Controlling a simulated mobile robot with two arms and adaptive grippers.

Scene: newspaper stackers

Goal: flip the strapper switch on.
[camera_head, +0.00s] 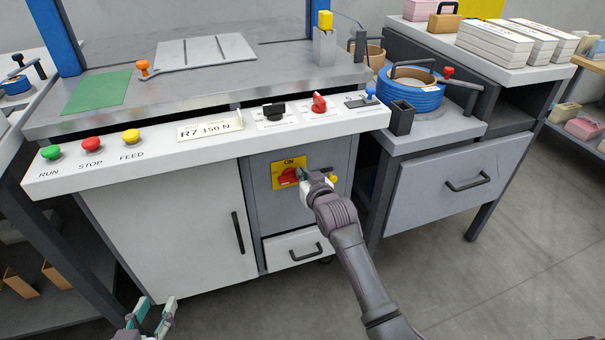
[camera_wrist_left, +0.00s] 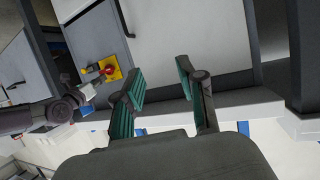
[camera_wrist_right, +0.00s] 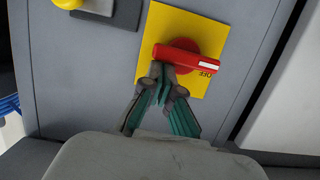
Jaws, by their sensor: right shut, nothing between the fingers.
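The strapper switch is a red rotary handle (camera_head: 287,176) on a yellow plate (camera_head: 279,184) on the grey panel under the control shelf. The head view shows ON at the plate's top. In the right wrist view the red handle (camera_wrist_right: 196,58) has a white mark at its right tip, beside the OFF label. My right gripper (camera_head: 304,176) is shut and empty; in the right wrist view its fingertips (camera_wrist_right: 161,72) are at the handle's left end, and I cannot tell whether they touch. My left gripper (camera_head: 153,315) is open and empty, low in front of the white cabinet; its fingers also show in the left wrist view (camera_wrist_left: 162,77).
A yellow knob (camera_head: 333,179) sits just right of the switch. Above is the white control shelf (camera_head: 215,145) with buttons and a red selector (camera_head: 319,103). A drawer (camera_head: 297,249) is below. A grey side table (camera_head: 450,185) stands right. The floor there is clear.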

